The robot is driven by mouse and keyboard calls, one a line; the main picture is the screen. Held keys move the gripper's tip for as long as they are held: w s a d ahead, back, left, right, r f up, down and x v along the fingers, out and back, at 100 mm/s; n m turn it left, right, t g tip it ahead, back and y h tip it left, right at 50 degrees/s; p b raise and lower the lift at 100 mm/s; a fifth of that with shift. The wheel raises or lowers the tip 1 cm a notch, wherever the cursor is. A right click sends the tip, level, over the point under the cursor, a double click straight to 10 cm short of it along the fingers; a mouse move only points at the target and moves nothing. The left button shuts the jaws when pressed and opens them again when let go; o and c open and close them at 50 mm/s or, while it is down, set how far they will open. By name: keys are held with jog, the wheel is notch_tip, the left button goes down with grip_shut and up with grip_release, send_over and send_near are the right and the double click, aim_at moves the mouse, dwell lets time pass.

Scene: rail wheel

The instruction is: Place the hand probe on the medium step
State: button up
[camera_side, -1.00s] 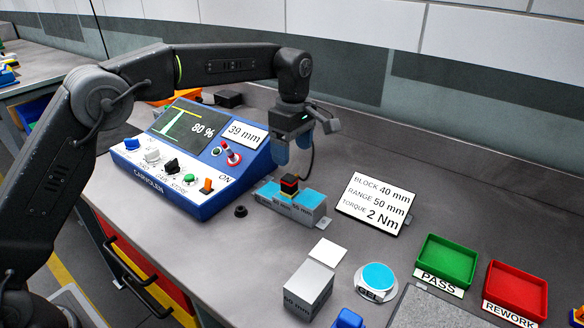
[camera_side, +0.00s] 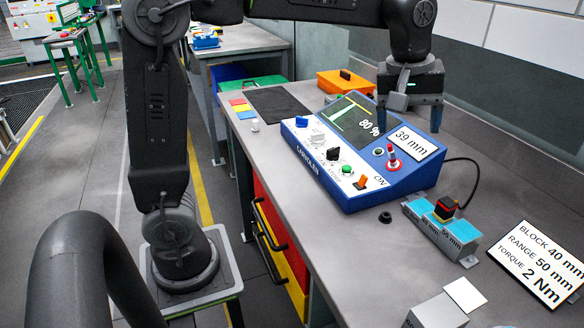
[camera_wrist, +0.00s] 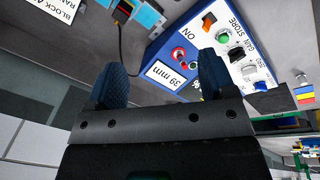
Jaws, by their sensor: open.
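The hand probe (camera_side: 446,207), a small black block with a red band and a cable, stands upright on the grey step block (camera_side: 462,243) with blue step tops. It sits around the middle of the block, with blue showing on both sides. The block's small labels are hard to read. In the wrist view the probe (camera_wrist: 122,12) and part of the block (camera_wrist: 148,14) show at the top edge. My gripper (camera_side: 408,118) is open and empty, raised over the right part of the blue console (camera_side: 350,190), apart from the probe. Its two blue fingers (camera_wrist: 162,75) point toward the console in the wrist view.
The console carries a screen, knobs and a 39 mm plate (camera_side: 414,145). The probe's cable (camera_side: 472,172) loops behind the step block. A sign (camera_side: 540,262) reads block 40 mm, range 50 mm, torque 2 Nm. A grey block (camera_side: 436,312) stands in front. A black cap (camera_side: 385,217) lies near the console.

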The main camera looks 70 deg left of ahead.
jog(key=s+a+f+m+t, duration=0.1)
jog(key=s+f+m, duration=0.2)
jog(key=s, duration=0.7)
jog(key=s+a+f+m+t, duration=0.2)
jog(key=s+f+m, duration=0.2)
jog(key=s+m, duration=0.3)
jog(key=s, duration=0.3)
jog(key=shift+a, duration=0.15)
